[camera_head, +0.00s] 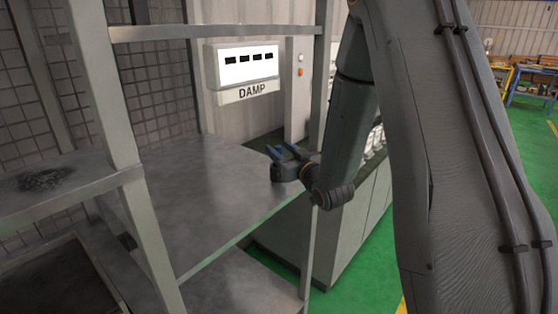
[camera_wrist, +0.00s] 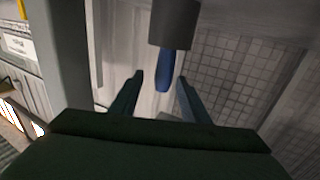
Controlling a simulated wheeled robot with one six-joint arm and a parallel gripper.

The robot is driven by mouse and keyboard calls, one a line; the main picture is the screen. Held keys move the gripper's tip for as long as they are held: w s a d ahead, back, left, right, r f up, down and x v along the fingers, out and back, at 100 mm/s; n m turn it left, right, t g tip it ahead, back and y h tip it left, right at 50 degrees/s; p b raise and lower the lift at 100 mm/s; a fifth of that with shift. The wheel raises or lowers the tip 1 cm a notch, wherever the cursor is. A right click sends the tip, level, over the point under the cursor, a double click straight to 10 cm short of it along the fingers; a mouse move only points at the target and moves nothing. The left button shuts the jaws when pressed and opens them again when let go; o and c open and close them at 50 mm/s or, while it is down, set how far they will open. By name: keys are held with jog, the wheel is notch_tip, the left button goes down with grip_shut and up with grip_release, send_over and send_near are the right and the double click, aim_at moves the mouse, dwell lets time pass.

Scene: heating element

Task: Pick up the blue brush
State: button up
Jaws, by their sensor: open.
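The blue brush shows in the wrist view as a short blue rod (camera_wrist: 163,72). It meets a dark grey cylinder (camera_wrist: 175,22) at the top of the picture; I cannot tell whether that is part of the brush or a holder. My gripper's fingers (camera_wrist: 160,76) are open, one on each side of the blue rod in the picture, with visible gaps. How far the rod lies beyond the fingertips is unclear. In the head view my gripper (camera_head: 284,150) is over the right part of the grey shelf (camera_head: 205,185). I cannot make out the brush there.
A shelf post (camera_head: 130,170) stands left of my gripper, and a thinner post (camera_head: 312,130) is close on its right. A grey cabinet (camera_head: 350,215) stands behind. A DAMP panel (camera_head: 245,68) is on the wall. The shelf's middle looks clear.

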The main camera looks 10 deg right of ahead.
jog(key=x, duration=0.1)
jog(key=p+x, duration=0.1)
jog(key=x, duration=0.1)
jog(key=shift+w+a+r+p, duration=0.2)
jog(key=shift+a+r+p, duration=0.05)
jog(key=shift+a+p, duration=0.1)
jog(key=shift+w+f, duration=0.1)
jog(key=shift+w, duration=0.45)
grip_shut()
